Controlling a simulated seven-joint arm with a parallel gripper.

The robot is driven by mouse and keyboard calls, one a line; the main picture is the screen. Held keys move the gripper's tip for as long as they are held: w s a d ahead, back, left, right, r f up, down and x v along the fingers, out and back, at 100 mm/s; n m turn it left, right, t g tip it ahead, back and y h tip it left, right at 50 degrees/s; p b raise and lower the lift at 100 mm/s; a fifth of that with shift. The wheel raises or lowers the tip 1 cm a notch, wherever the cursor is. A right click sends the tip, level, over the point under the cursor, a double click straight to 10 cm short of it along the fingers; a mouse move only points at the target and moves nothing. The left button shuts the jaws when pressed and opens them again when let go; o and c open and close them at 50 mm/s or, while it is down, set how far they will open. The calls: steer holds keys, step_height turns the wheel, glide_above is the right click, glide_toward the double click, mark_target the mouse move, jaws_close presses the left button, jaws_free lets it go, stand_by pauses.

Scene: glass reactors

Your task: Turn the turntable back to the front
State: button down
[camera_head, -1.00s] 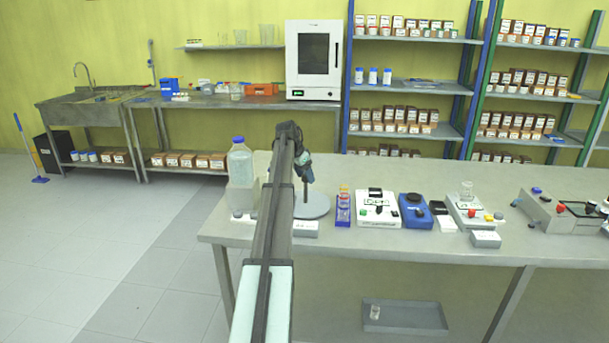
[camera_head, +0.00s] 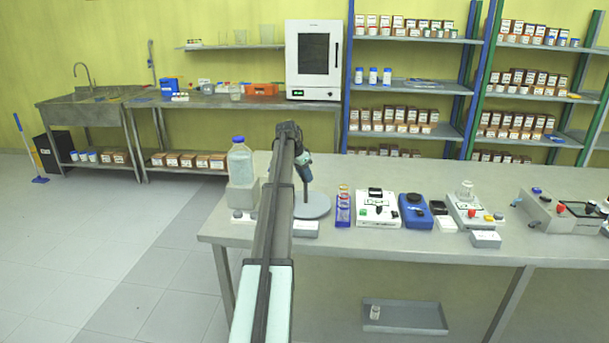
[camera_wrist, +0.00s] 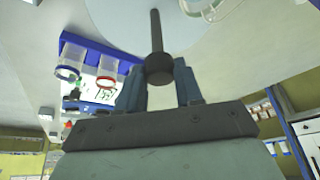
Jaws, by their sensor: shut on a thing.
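The turntable is a round grey disc (camera_head: 315,207) on the near-left part of the bench, partly hidden behind my arm. A dark upright post (camera_head: 306,194) stands on it. In the wrist view the pale disc (camera_wrist: 205,32) fills the upper middle, and the dark post (camera_wrist: 156,30) ends in a round knob (camera_wrist: 159,70). My gripper (camera_head: 306,179) is at the top of the post. In the wrist view its blue-grey fingers (camera_wrist: 159,82) are shut on the knob, one on each side.
A blue-capped bottle (camera_head: 240,163) stands left of my arm. A small white box (camera_head: 306,229) sits in front of the disc. A blue rack with vials (camera_head: 343,207) is close on the right, then a white device (camera_head: 377,208) and a blue device (camera_head: 415,210). The bench behind is clear.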

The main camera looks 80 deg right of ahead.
steer(key=shift+a+n, duration=0.1)
steer(key=shift+n, duration=0.5)
steer(key=shift+s+n+t+h, duration=0.1)
steer(key=shift+n+t+h, duration=0.5)
steer(key=shift+n, duration=0.8)
steer(key=shift+s+n+t, duration=0.1)
steer(key=shift+n+t, duration=0.9)
steer(key=shift+n, duration=1.4)
steer(key=shift+s+n+t, duration=0.15)
steer(key=shift+n+t, duration=0.75)
steer(key=shift+n, duration=1.5)
steer(key=shift+n+t+y, duration=0.5)
steer(key=shift+n+t, duration=0.1)
steer(key=shift+n, duration=1.7)
steer(key=c, duration=0.8)
jaws_free()
steer(key=shift+o, duration=0.2)
steer(key=shift+s+r, duration=0.1)
